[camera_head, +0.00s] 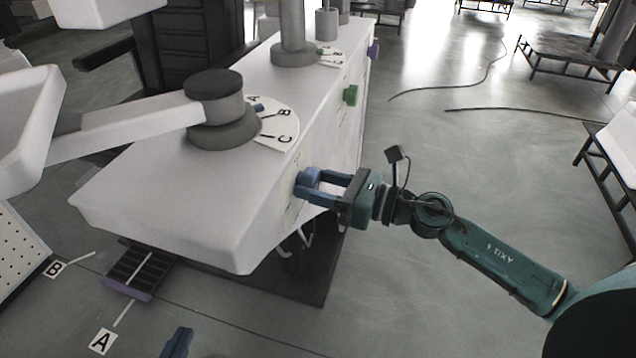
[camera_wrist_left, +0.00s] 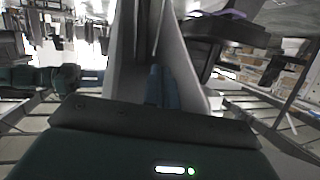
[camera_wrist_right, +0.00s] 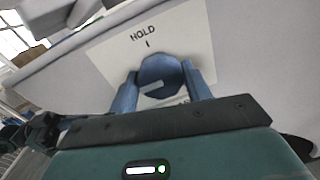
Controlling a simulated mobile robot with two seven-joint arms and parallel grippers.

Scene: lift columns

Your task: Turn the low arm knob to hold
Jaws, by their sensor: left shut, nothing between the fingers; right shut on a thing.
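A blue knob (camera_head: 303,184) sits on the side face of the white cabinet, below the nearest grey column. My right gripper (camera_head: 318,186) is shut on this knob, with one blue finger on each side. In the right wrist view the knob (camera_wrist_right: 162,72) is on a white plate marked HOLD (camera_wrist_right: 143,34) above it. A short pale line shows on the knob's face, tilted and near level, not lined up with the HOLD tick. Another word below is mostly hidden. My left gripper (camera_head: 178,343) is shut and empty low over the floor; its fingers (camera_wrist_left: 162,88) touch in the left wrist view.
The white cabinet (camera_head: 180,220) bears a grey column with a white arm and an A-B-C dial (camera_head: 278,125). A green knob (camera_head: 350,95) and a purple knob (camera_head: 373,50) are farther along its side. Floor markers A (camera_head: 102,341) and B (camera_head: 54,269) lie at left.

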